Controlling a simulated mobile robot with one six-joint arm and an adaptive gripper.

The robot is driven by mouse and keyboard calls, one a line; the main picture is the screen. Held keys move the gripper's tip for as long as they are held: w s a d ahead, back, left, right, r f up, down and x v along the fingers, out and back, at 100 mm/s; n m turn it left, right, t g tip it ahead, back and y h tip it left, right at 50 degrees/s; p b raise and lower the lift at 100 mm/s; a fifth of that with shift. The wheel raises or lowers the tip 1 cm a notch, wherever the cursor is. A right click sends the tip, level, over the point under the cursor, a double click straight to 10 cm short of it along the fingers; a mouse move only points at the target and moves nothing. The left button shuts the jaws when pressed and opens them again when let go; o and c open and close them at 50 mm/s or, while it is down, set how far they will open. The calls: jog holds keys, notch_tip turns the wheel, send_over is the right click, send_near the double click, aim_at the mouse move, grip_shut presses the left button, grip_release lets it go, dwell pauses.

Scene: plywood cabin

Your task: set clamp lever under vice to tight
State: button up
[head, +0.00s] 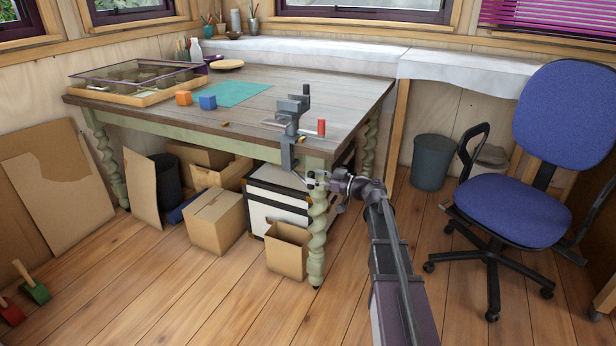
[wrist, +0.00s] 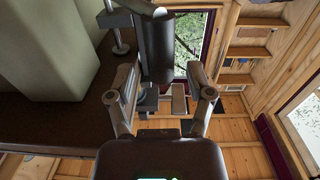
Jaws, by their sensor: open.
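The grey vice (head: 291,112) is clamped on the front right corner of the table (head: 170,118). Its clamp bracket (head: 287,152) hangs below the table edge. The lever (head: 301,177) shows small and thin under the bracket, just left of my gripper (head: 313,180). In the wrist view my gripper (wrist: 161,78) is open, with a finger on each side.
A green turned table leg (head: 317,240) stands right below my gripper. A red cylinder (head: 321,127) stands on the table beside the vice. A blue office chair (head: 515,205) stands at right.

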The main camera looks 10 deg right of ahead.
jog(key=shift+x, duration=0.8)
